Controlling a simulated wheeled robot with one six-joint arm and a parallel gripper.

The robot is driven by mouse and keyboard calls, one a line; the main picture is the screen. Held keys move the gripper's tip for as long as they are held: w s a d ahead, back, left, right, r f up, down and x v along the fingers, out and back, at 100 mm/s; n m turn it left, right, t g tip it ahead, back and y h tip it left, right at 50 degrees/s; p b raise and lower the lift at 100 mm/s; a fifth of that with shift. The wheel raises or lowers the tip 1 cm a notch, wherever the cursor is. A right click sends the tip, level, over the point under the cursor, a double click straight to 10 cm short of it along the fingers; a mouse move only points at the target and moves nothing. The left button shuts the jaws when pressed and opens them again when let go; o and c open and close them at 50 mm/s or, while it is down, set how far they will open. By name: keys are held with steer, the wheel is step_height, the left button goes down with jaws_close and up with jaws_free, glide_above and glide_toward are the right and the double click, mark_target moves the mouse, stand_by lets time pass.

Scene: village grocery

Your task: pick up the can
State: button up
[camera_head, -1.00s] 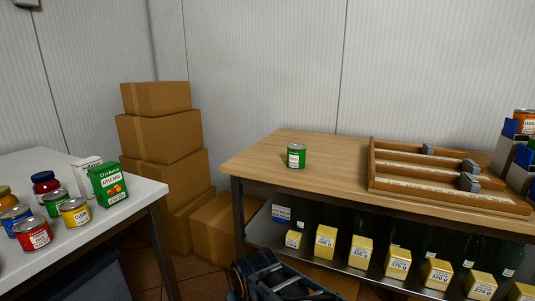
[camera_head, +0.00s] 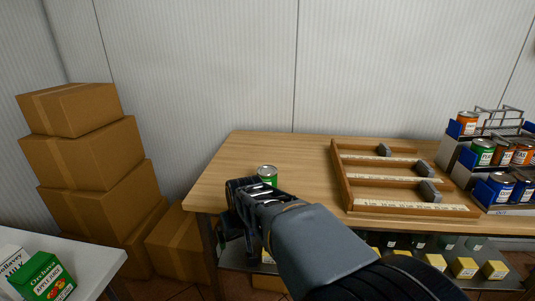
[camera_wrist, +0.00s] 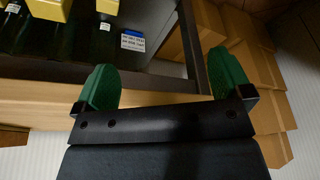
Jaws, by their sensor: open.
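The can (camera_head: 267,172), green with a silver lid, stands upright on the wooden table (camera_head: 230,162), near its front left edge. Its lower part is hidden behind my arm in the head view. My gripper (camera_head: 240,205) is at the table's front edge, on the near side of the can; I cannot tell the exact gap. In the wrist view my gripper (camera_wrist: 165,82) shows two green fingers spread wide with nothing between them. The can does not show in the wrist view.
A wooden divided tray (camera_head: 345,195) lies on the right of the table. A rack of cans (camera_head: 470,180) stands at far right. Cardboard boxes (camera_head: 85,155) are stacked at left. A white table (camera_head: 100,262) with a green carton (camera_head: 47,277) is at lower left. Yellow boxes (camera_head: 463,268) stand on the shelf below.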

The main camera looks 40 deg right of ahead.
mark_target(267, 170)
steer(key=w+d+r+p, duration=0.2)
steer(key=d+r+p, duration=0.2)
steer(key=r, duration=0.2)
steer(key=w+d+r+m+p, duration=0.1)
steer(key=d+r+p, duration=0.4)
steer(key=r, duration=0.1)
steer(key=w+d+r+m+h+p, duration=0.1)
steer(key=w+d+r+p, duration=0.1)
steer(key=d+r+p, duration=0.2)
steer(key=shift+w+d+r+t+p, duration=0.2)
steer(key=shift+r+p, duration=0.15)
steer(key=shift+r, duration=0.3)
steer(key=shift+w+d+r+t+p, duration=0.1)
steer(key=shift+w+r+t+p, duration=0.15)
steer(key=shift+r, duration=0.4)
steer(key=shift+m, duration=0.3)
steer(key=x, duration=0.5)
steer(key=d+x, duration=0.1)
steer(key=x, duration=0.2)
steer(key=shift+r, duration=0.15)
steer(key=shift+x, duration=2.8)
steer(key=shift+s, duration=0.15)
steer(key=shift+c, duration=0.4)
steer(key=c, duration=1)
